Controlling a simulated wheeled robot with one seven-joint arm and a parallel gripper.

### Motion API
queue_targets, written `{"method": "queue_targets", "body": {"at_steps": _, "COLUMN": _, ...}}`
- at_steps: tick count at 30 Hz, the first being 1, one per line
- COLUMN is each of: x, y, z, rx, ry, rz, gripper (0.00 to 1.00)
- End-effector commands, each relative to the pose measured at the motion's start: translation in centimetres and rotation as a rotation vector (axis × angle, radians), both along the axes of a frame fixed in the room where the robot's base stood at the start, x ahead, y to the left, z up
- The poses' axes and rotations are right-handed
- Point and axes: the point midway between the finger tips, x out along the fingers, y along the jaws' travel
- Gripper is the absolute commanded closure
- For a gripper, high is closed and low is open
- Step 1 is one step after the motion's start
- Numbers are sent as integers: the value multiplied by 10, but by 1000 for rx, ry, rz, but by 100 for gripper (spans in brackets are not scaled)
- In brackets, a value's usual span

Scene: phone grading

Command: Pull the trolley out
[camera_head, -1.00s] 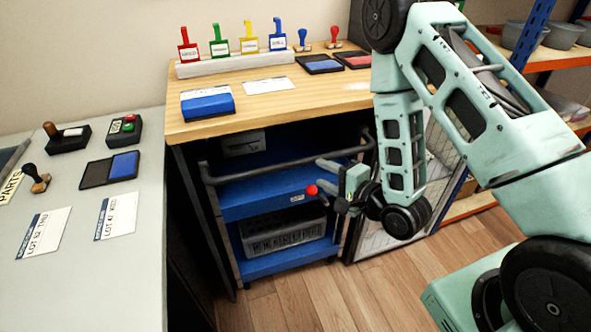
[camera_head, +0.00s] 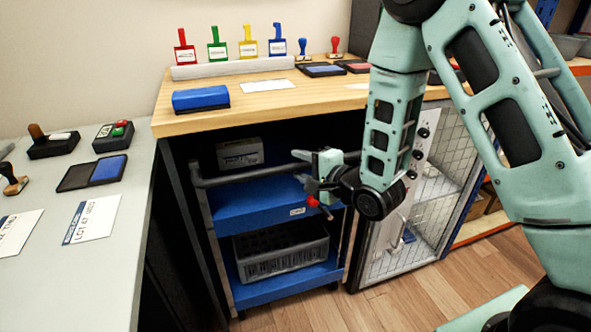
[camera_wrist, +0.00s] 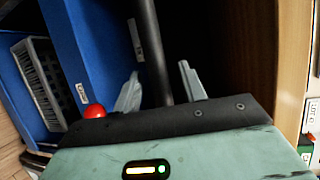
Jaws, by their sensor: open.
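The blue trolley (camera_head: 251,214) stands under the wooden bench, with a dark grey handle bar (camera_head: 240,177) across its front. My gripper (camera_head: 303,166) is at the right part of the handle. In the wrist view, my gripper (camera_wrist: 160,87) is open, with one finger on each side of the bar (camera_wrist: 154,55), not closed on it. The trolley's blue shelf (camera_wrist: 78,45) shows to the left there. A red knob (camera_head: 313,201) shows just below my gripper; I cannot tell what it is fixed to.
The trolley carries a grey crate (camera_head: 280,257) on its lower shelf and a grey box (camera_head: 239,153) higher up. A wire-mesh cabinet (camera_head: 420,225) stands close on the right, a grey table (camera_head: 105,255) on the left. Wooden floor (camera_head: 385,303) is free in front.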

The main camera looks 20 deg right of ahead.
Motion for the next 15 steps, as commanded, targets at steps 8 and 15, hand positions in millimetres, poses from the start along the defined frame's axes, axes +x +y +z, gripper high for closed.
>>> {"method": "queue_targets", "body": {"at_steps": 8, "x": 21, "y": 9, "z": -4, "rx": -1, "ry": 2, "rz": 0, "gripper": 59}}
{"method": "queue_targets", "body": {"at_steps": 15, "x": 23, "y": 9, "z": -5, "rx": 0, "ry": 1, "rz": 0, "gripper": 59}}
